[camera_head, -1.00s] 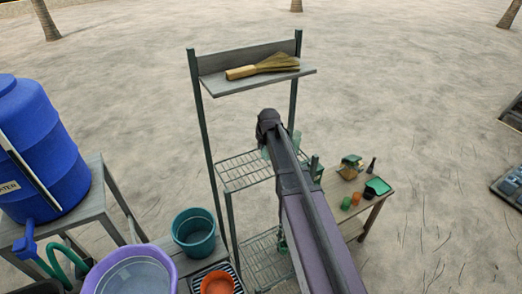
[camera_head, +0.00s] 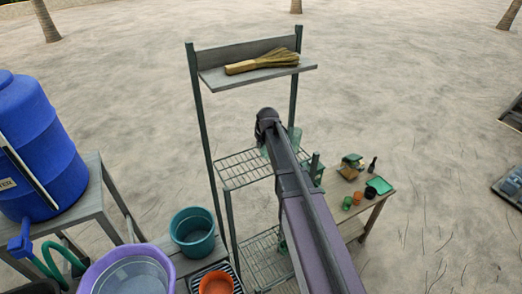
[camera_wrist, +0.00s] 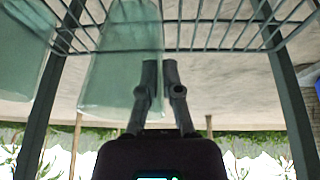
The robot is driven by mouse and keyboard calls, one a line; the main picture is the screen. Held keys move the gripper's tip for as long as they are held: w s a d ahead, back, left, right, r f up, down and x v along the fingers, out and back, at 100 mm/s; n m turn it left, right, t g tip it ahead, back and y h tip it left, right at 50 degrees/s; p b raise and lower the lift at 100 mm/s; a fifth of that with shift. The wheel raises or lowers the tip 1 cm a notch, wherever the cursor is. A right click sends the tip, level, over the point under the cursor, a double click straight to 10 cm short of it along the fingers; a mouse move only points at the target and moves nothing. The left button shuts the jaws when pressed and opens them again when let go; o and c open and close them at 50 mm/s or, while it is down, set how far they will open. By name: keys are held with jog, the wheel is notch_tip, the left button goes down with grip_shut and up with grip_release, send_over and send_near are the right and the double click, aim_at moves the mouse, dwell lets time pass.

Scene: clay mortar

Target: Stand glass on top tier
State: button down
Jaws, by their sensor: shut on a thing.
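A pale green see-through glass (camera_wrist: 112,72) shows in the wrist view against the wire tier (camera_wrist: 225,38). The dark fingers of my gripper (camera_wrist: 161,66) are shut on the glass at its side edge. In the wrist view, a second green see-through glass (camera_wrist: 22,48) is cut off by the left edge. In the head view, green glass (camera_head: 295,137) shows right of my arm's end, above the upper wire tier (camera_head: 240,168). My arm hides my fingers there. I cannot tell whether the held glass touches the wires.
The wooden top shelf (camera_head: 222,77) of the rack holds a straw brush (camera_head: 262,63). A low wooden table (camera_head: 378,205) with several cups stands to the right. A blue water barrel (camera_head: 42,150), a teal bucket (camera_head: 193,232) and a purple basin (camera_head: 98,270) are at left.

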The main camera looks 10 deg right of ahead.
jog(key=shift+f, duration=0.6)
jog(key=shift+f+b, duration=0.15)
jog(key=shift+b, duration=0.25)
jog(key=c, duration=0.8)
grip_release()
jog(key=shift+r, duration=0.25)
jog(key=s+d+r+p, duration=0.1)
jog(key=s+r+p, duration=0.1)
jog(key=s, duration=0.5)
jog(key=s+d+r+p, duration=0.1)
jog(key=s+r+p, duration=0.1)
jog(key=s, duration=0.4)
jog(key=shift+s+d+r+p, duration=0.15)
jog(key=shift+s+r+p, duration=0.1)
jog(key=shift+s+p, duration=0.15)
